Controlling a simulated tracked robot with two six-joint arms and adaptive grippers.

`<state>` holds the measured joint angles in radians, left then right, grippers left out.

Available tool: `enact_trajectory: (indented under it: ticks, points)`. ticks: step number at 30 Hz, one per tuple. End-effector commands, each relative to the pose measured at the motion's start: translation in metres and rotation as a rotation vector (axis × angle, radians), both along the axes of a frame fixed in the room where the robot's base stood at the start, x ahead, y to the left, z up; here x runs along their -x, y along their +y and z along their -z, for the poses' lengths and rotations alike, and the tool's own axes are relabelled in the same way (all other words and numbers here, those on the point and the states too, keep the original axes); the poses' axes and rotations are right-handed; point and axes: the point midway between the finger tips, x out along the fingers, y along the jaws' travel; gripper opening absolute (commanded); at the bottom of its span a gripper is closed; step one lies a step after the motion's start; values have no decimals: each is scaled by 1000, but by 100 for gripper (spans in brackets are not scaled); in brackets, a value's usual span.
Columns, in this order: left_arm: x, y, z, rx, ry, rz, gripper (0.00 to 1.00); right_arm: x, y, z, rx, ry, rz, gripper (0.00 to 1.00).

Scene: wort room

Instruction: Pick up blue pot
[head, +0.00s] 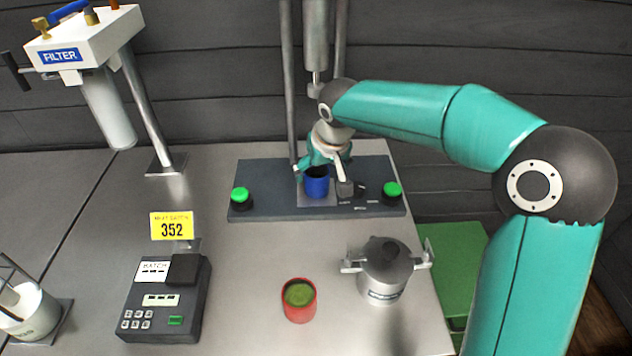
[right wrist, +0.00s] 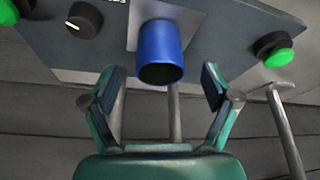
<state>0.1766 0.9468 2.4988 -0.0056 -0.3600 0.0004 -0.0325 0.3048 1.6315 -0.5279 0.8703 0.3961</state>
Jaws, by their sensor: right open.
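The blue pot (head: 317,183) stands on a pale square plate of the dark press base in the head view. It also shows in the right wrist view (right wrist: 160,50), with its dark open mouth facing my gripper. My right gripper (head: 324,178) is open and at the pot in the head view. In the right wrist view the two fingers (right wrist: 163,88) are spread wide, with the pot's rim between and just beyond their tips. No contact with the pot shows. My left gripper is not in view.
The dark press base (head: 270,202) carries green buttons and a knob, with upright rods and a ram above. A red pot (head: 299,301) with green contents, a lidded metal vessel (head: 386,270) and a keypad device (head: 165,299) stand in front. A filter unit (head: 85,45) is at left.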

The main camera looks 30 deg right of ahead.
Motion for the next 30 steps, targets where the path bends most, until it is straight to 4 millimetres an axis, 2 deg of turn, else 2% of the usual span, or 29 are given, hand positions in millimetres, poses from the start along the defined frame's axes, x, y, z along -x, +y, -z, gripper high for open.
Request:
enact_trajectory:
  ticks: [2, 3, 9, 17, 30]
  points:
    - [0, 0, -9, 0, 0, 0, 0, -15, -3, -2, -1, 3, 3, 87]
    - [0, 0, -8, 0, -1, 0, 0, -18, -3, 5, -1, 5, 2, 87]
    - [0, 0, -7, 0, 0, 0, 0, -25, -5, 26, 0, 2, 1, 87]
    - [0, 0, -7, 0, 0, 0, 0, -25, -5, 28, -1, 1, 1, 87]
    - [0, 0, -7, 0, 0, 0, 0, -25, -5, 27, -1, 0, 3, 13]
